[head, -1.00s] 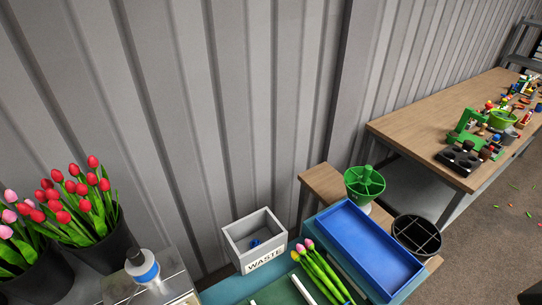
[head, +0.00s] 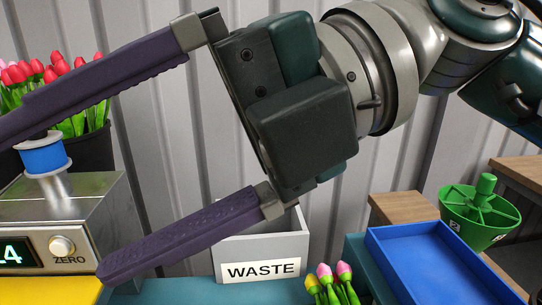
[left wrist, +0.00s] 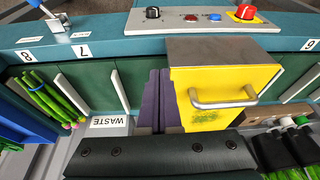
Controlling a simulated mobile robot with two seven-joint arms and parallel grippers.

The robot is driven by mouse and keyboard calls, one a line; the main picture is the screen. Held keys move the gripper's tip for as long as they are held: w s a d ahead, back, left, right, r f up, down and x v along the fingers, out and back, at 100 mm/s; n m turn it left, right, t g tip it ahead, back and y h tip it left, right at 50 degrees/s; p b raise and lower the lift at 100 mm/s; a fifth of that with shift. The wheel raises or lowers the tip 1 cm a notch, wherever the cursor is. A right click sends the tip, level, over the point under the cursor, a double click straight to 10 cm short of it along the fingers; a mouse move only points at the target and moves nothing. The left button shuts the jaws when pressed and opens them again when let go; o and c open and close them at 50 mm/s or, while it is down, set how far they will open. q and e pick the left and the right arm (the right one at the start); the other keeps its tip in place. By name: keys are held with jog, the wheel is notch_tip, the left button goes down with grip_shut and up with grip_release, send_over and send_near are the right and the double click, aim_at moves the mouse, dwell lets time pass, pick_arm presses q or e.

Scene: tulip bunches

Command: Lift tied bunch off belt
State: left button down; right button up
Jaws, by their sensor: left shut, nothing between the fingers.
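A bunch of tulips (head: 333,284) with pink and yellow heads shows at the bottom of the head view, right of the waste bin. My left gripper (left wrist: 160,92) is shut and empty, beside the yellow box and apart from the bunch. My right gripper (head: 55,200) spreads its purple fingers wide across the head view, empty and left of the bunch. It hides part of the bin and scale.
The waste bin (head: 262,270) stands beside the bunch. A blue tray (head: 425,265) and green wheel-shaped holder (head: 481,212) are at right. A scale (head: 75,215) carries a blue spool (head: 43,155). A yellow box (left wrist: 200,110) with a handle rises beside my left fingers.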

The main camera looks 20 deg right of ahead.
jog(key=w+d+f+h+b, duration=0.1)
jog(key=d+f+h+b, duration=0.3)
jog(key=f, duration=0.8)
jog(key=d+f+h+b, duration=0.2)
jog(key=d+f+h, duration=0.1)
jog(key=d, duration=0.3)
jog(key=w+d+f+m+h+b, duration=0.1)
jog(key=d+f+h+b, duration=0.2)
jog(key=d, duration=0.3)
jog(key=w+d+f+m+h+b, duration=0.1)
jog(key=d+f+h+b, duration=0.1)
jog(key=d+f, duration=0.3)
jog(key=shift+w+d+h, duration=0.25)
jog(key=shift+d+h, duration=0.35)
jog(key=shift+h, duration=0.3)
jog(key=shift+d+f+m+b, duration=0.2)
jog(key=shift+f+m+b, duration=0.1)
notch_tip(320, 180, down, 9)
jog(key=shift+w+a+b, duration=0.1)
jog(key=shift+b, duration=0.55)
pick_arm(q)
notch_tip(320, 180, down, 16)
jog(key=shift+f, duration=0.25)
jog(key=shift+a, duration=0.1)
jog(key=shift+a, duration=0.1)
pick_arm(e)
jog(key=shift+r, duration=0.1)
grip_shut()
